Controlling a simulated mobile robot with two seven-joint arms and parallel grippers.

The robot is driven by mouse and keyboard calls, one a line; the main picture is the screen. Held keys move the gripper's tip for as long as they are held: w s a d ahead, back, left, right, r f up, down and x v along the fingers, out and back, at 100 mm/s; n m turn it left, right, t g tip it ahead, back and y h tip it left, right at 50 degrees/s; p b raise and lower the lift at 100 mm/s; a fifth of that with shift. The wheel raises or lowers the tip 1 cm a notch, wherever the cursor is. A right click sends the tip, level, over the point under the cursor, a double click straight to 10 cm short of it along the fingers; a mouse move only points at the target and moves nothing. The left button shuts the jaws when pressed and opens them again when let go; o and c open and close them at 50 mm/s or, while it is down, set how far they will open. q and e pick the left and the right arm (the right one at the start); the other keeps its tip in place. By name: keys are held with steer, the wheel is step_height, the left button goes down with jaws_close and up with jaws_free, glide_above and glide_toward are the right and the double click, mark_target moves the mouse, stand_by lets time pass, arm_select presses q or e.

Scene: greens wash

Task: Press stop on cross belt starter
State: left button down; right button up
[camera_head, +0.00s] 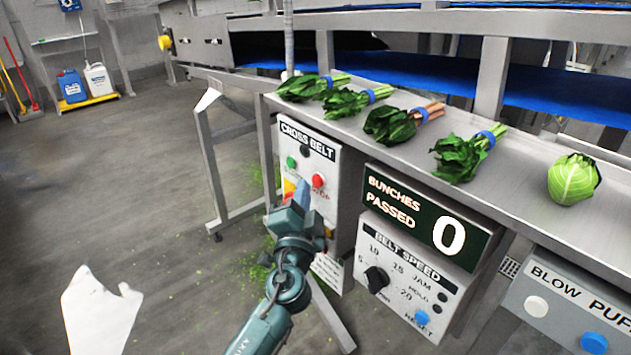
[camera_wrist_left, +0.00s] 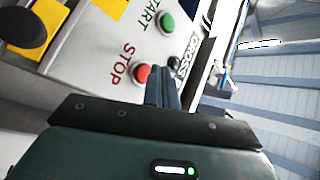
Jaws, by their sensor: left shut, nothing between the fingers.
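The cross belt starter (camera_head: 325,157) is a pale box with a black-lettered label, fixed under the front edge of the steel bench. Its red stop button (camera_head: 318,181) sits right of the green start button (camera_head: 291,162). My left gripper (camera_head: 301,192) is shut and empty, in front of the box, its tips just left of and below the red button. In the left wrist view the shut fingers (camera_wrist_left: 163,88) point at the panel beside the red button (camera_wrist_left: 142,73), and the green button (camera_wrist_left: 167,23) is farther up. Contact cannot be told. My right gripper is not in view.
A "Bunches Passed" display (camera_head: 428,216) reading 0 and a belt speed box (camera_head: 408,281) stand to the right. Several leafy bunches and a cabbage (camera_head: 573,179) lie on the bench (camera_head: 520,180). A yellow and black knob (camera_wrist_left: 28,22) is on the starter.

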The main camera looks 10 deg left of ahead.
arm_select(q)
steer(key=shift+s+a, duration=0.8)
steer(key=shift+s, duration=0.2)
steer(key=shift+s+a, duration=0.75)
steer(key=shift+s, duration=0.25)
